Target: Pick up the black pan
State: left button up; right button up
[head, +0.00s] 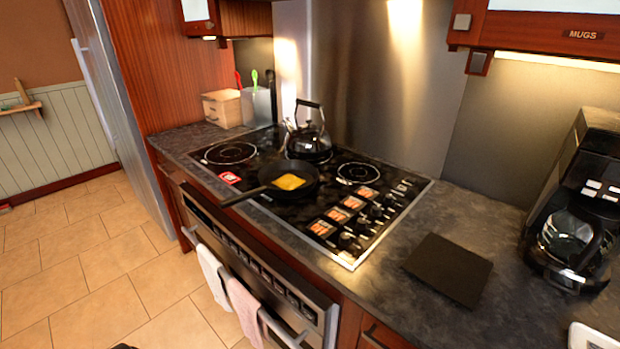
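The black pan (305,187) sits on the black glass cooktop (215,170), near its front edge. A flat yellow piece (289,182) lies inside the pan. The pan's black handle (243,196) points left and out past the front edge of the cooktop. Neither of my grippers can be made out in the head view; only a small dark shape shows at the bottom edge, too little to identify.
A black kettle (308,140) stands right behind the pan. A small red-and-white item (230,178) lies left of the pan. Towels (215,275) hang on the oven front. A dark square board (448,269) and a coffee maker (575,215) are on the right counter. The tiled floor in front is clear.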

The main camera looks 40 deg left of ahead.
aim_at(285, 178)
jog(key=j+u, duration=0.1)
jog(key=u, duration=1.2)
jog(key=i+j+z, duration=0.1)
jog(key=j+z, duration=0.3)
jog(key=i+j+z, duration=0.1)
jog(key=j+z, duration=0.65)
jog(key=z, duration=0.45)
jog(key=k+j, duration=0.05)
